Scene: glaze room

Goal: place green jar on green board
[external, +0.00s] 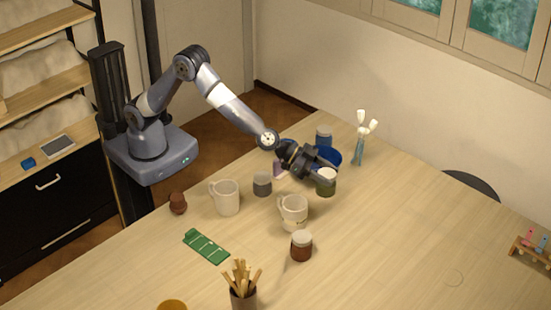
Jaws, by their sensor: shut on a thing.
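The green jar (326,188) with a pale lid stands upright at the back middle of the table, at the end of my arm. My gripper (322,177) is shut on the green jar near its lid. I cannot tell whether the jar's base touches the table. The green board (206,246) lies flat at the left front of the table, apart from the jar, and nothing stands on it.
Two white mugs (225,198) (293,212), a grey jar (262,184) and a brown jar (301,246) stand between jar and board. A cup of sticks (243,289) stands in front. The table's right is mostly clear.

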